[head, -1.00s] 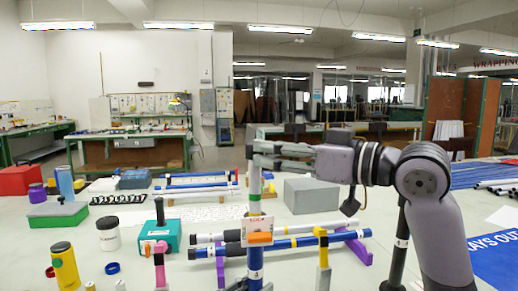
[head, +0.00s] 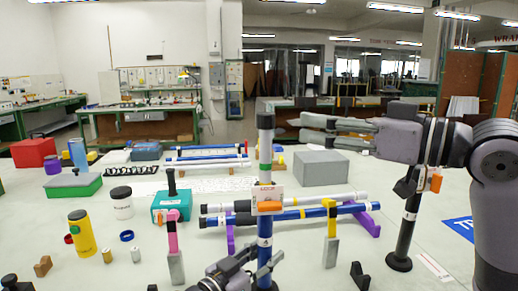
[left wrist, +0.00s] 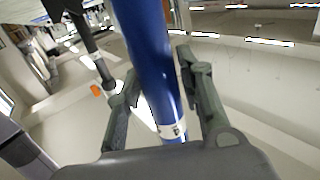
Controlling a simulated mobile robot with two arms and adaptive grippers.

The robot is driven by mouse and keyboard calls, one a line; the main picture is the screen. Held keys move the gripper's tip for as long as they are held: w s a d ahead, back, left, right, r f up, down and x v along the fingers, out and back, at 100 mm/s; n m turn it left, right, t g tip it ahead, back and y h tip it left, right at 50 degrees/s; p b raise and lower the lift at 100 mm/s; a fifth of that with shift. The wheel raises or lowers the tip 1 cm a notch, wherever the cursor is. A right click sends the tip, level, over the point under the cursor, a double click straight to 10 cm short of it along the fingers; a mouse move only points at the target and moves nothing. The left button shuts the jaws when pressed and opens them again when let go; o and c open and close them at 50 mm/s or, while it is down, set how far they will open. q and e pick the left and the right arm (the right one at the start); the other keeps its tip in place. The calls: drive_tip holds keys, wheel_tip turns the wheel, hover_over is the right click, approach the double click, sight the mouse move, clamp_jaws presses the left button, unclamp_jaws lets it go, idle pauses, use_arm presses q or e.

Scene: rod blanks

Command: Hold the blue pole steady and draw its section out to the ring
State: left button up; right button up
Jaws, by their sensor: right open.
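The blue pole (head: 265,230) stands upright. A grey-white section (head: 264,155) with a black top end rises from it. A narrow green band (head: 265,183) shows just above a white tag and an orange clamp (head: 268,207). My left gripper (head: 250,268) is low at the pole. In the left wrist view the blue pole (left wrist: 150,60) runs between its two fingers, with gaps beside it, so it looks open around the pole. My right gripper (head: 302,127) is open and empty, right of the upper section and apart from it.
Blue and white poles (head: 300,214) lie on purple rests behind. A grey box (head: 320,168) stands at the back. A black upright pole (head: 405,235) stands on the right. A yellow bottle (head: 82,236) and a teal box (head: 172,206) stand left.

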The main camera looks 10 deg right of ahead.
use_arm(q)
drive_tip(key=shift+o, duration=1.3)
drive_tip(key=shift+f, duration=0.15)
drive_tip(key=shift+a, duration=0.1)
